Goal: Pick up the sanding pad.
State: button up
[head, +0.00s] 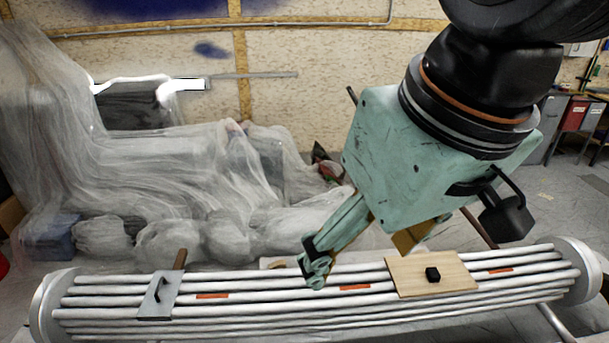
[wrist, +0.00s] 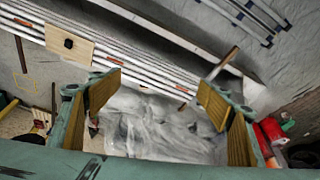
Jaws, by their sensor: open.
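A rectangular wooden board with a black knob (head: 452,281) lies on a rack of white tubes (head: 255,312), right of centre in the head view. It also shows at the upper left of the wrist view (wrist: 58,35). A grey plate with a black handle (head: 148,303) lies on the rack's left part. I cannot tell for certain which of the two is the sanding pad. My gripper (head: 362,257) is tilted, open and empty.
A brown wooden handle (head: 181,257) sticks up behind the grey plate. Orange strips (head: 355,288) mark the tubes. A plastic-sheeted heap (head: 150,170) fills the space behind the rack on the left. Open floor (head: 555,205) shows at the right.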

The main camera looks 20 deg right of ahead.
jog(key=c, duration=0.7)
jog(key=shift+o, duration=0.2)
